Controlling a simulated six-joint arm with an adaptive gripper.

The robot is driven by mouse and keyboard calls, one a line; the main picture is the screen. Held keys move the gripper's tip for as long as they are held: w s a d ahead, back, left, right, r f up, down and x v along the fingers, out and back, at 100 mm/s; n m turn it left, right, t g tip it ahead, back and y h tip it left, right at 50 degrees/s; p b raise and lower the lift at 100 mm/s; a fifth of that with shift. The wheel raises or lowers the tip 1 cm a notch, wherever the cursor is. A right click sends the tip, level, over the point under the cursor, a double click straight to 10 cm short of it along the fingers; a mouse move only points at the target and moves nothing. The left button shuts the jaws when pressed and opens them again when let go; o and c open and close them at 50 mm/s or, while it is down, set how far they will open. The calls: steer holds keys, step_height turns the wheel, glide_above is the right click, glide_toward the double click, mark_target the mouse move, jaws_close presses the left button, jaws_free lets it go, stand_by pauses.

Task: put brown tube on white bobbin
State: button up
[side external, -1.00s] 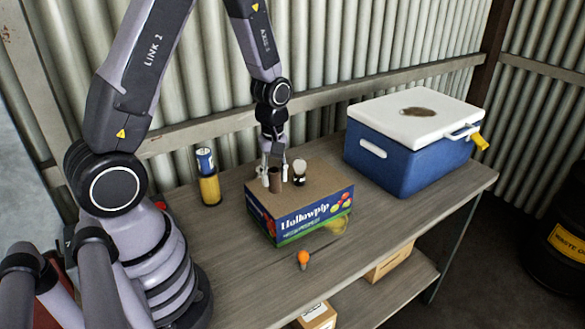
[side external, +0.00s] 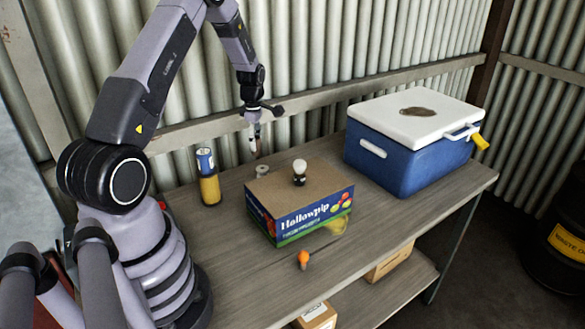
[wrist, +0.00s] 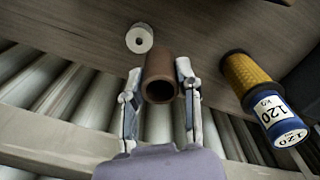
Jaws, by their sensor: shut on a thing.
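The brown tube (wrist: 160,76) is between the two fingers of my gripper (wrist: 158,70) in the wrist view, with its open end facing the camera. In the side view my gripper (side external: 254,132) is in the air behind the carton, and a sliver of the brown tube (side external: 258,147) shows at the fingertips. The white bobbin (side external: 262,171) stands on the bench behind the carton, partly hidden by it, below my gripper. In the wrist view the white bobbin (wrist: 139,38) shows its round end with a dark hole, just beyond the tube and to its left. Tube and bobbin are apart.
The Hollowpip carton (side external: 300,213) carries a small black-and-white item (side external: 299,172). A yellow-and-blue cylinder (side external: 208,178) stands to the left; it also shows in the wrist view (wrist: 262,98). A blue cooler (side external: 400,160) stands right. An orange-topped item (side external: 303,259) is in front.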

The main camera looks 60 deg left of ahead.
steer(key=f, duration=0.1)
steer(key=w+a+f, duration=0.1)
steer(key=w+f, duration=0.1)
steer(key=shift+w+a+f, duration=0.2)
steer(key=shift+a, duration=0.1)
steer(key=shift+w+a+f, duration=0.1)
steer(key=shift+w+f, duration=0.05)
steer(key=shift+f, duration=1.5)
steer(key=shift+f, duration=0.1)
steer(key=o, duration=0.9)
steer(key=shift+o, duration=0.2)
